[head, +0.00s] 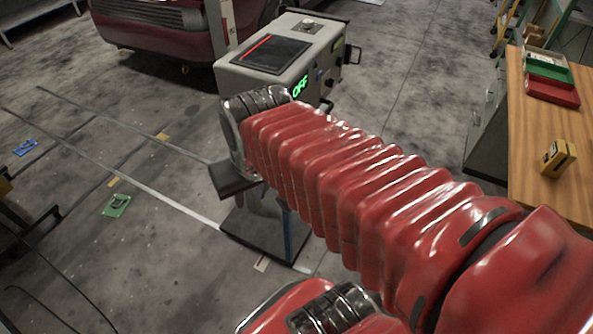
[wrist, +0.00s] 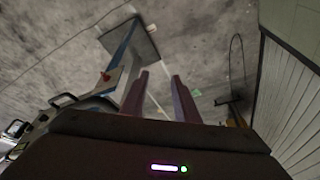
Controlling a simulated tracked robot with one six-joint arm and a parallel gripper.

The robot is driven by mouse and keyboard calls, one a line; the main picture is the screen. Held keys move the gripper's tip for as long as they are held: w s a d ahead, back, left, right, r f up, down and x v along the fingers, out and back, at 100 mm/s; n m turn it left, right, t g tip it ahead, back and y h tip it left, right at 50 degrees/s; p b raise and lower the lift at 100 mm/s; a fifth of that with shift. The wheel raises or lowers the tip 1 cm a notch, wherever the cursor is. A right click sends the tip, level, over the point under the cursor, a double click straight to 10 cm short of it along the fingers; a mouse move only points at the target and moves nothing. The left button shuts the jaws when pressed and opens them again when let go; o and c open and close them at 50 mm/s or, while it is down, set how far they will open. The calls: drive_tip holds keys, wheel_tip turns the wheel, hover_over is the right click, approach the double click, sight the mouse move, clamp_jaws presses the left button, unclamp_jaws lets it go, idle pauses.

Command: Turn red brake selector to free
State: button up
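A small red part, which looks like the brake selector (wrist: 106,77), shows on a pale panel left of my fingers in the wrist view. It is too small and blurred to tell which way it points. My gripper (wrist: 160,76) is open and empty; its two fingers stand apart with floor visible between them. The selector is apart from the fingers. The dark base plate (head: 250,246) of a stand shows below the end of my arm.
A wooden bench (head: 545,110) is at right, with red and green bins (head: 552,80). A red vehicle (head: 165,25) is behind. Floor at left is mostly open.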

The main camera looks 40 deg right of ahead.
drive_tip(key=s+d+f+m+y, duration=0.45)
drive_tip(key=d+f+m, duration=0.2)
drive_tip(key=f, duration=0.25)
drive_tip(key=s+d+f+m+y, duration=0.3)
drive_tip(key=d+f+m+y, duration=0.25)
drive_tip(key=f+m, duration=0.35)
drive_tip(key=w+d+m+t+h, duration=0.3)
drive_tip(key=w+d+m+t, duration=0.1)
drive_tip(key=d+t, duration=0.9)
drive_tip(key=shift+d+f+m+h, duration=0.2)
drive_tip(key=shift+d+m+h, duration=0.1)
drive_tip(key=shift+m, duration=0.15)
drive_tip(key=x, duration=1.3)
drive_tip(key=shift+w+a, duration=0.2)
drive_tip(key=shift+w, duration=0.1)
drive_tip(key=shift+r, duration=0.1)
